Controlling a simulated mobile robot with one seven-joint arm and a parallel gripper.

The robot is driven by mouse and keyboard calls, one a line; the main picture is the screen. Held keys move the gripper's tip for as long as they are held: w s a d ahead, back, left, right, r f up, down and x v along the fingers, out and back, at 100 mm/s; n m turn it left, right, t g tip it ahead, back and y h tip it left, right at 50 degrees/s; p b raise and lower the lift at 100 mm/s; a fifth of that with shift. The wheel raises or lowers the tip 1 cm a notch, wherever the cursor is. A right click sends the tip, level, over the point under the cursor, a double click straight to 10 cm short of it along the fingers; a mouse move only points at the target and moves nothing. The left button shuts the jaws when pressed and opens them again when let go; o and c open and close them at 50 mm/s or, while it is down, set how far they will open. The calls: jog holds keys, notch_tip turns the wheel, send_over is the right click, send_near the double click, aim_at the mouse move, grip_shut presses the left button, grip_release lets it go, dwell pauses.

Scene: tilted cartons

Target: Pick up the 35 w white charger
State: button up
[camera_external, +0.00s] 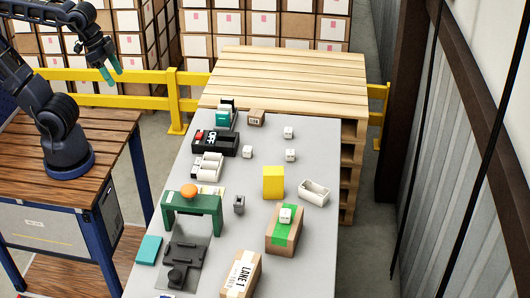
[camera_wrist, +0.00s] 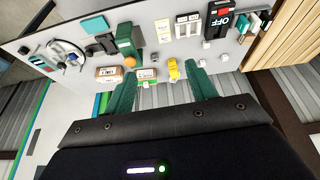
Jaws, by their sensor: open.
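Several small white cube-shaped blocks that look like chargers are in the external view; their markings are too small to read, so I cannot tell which is the 35 w white charger. One white block (camera_external: 285,215) sits on top of a brown carton with green tape (camera_external: 275,240). Other white blocks stand on the grey table: one (camera_external: 288,132) at the back right, one (camera_external: 290,155) nearer, and one (camera_external: 247,152) to the left. My gripper (camera_external: 111,69) is open and empty, high at the upper left, away from the table. Its green fingers also show apart in the wrist view (camera_wrist: 163,88).
The grey table (camera_external: 225,275) also holds a yellow block (camera_external: 273,182), an open white bin (camera_external: 314,192), a green stand (camera_external: 192,203) with an orange knob, a black OFF switch box (camera_external: 215,143) and another carton (camera_external: 241,275). A yellow rail (camera_external: 175,95) and wooden pallets (camera_external: 290,75) stand behind.

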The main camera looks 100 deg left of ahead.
jog(key=w+a+r+n, duration=0.2)
jog(key=w, duration=0.7)
jog(key=n+g, duration=0.5)
jog(key=n, duration=1)
send_over(289, 129)
notch_tip(289, 129, down, 34)
jog(key=shift+w+a+f+n, duration=0.1)
jog(key=shift+a+f+n, duration=0.15)
jog(key=shift+f, duration=0.4)
jog(key=f, duration=1)
jog(key=shift+d+f, duration=0.25)
jog(key=shift+f, duration=0.05)
jog(key=shift+c, duration=0.5)
